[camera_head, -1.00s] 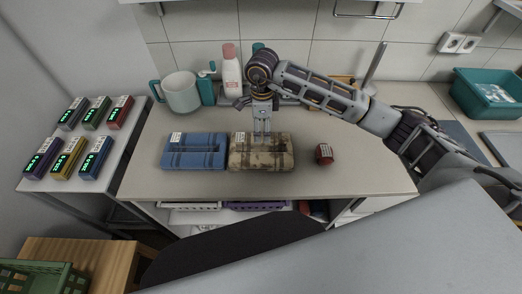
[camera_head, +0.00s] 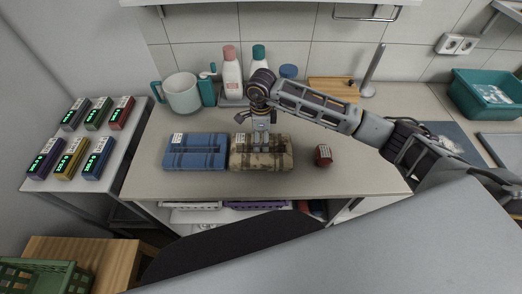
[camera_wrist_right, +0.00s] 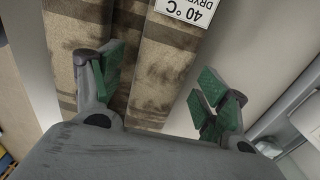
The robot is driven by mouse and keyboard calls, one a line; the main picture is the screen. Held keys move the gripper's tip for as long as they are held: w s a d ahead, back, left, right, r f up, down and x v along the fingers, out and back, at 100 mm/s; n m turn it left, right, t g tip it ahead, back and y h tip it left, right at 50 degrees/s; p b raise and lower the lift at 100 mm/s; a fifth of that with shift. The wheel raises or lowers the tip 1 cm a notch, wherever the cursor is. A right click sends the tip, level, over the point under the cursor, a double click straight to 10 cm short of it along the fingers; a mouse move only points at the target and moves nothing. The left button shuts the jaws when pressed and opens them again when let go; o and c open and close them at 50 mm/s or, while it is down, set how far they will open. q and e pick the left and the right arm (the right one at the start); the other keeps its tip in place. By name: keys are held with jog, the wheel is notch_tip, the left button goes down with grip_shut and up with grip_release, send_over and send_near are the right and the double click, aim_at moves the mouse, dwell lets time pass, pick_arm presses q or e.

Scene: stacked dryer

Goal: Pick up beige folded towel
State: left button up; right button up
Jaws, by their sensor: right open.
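The beige folded towel (camera_head: 274,158), with brown stripes and a white label, lies flat on the counter beside a blue folded towel (camera_head: 196,155). My right gripper (camera_head: 261,143) points down right over the beige towel, at its back half. In the right wrist view the gripper (camera_wrist_right: 158,88) has its green-padded fingers spread wide, with the beige towel (camera_wrist_right: 152,62) and its "40 °C" label between and beyond them. Whether the fingertips touch the towel I cannot tell. My left gripper is not in view.
A white pitcher (camera_head: 182,92), bottles (camera_head: 231,76) and a wooden board (camera_head: 334,89) stand along the back. Several coloured boxes (camera_head: 72,158) sit on the left side table. The counter's front strip is clear.

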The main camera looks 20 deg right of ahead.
jog(key=shift+f, duration=0.2)
dwell(0.3)
jog(key=c, duration=1.3)
jog(key=shift+r, duration=0.15)
notch_tip(320, 180, up, 10)
jog(key=b, duration=0.2)
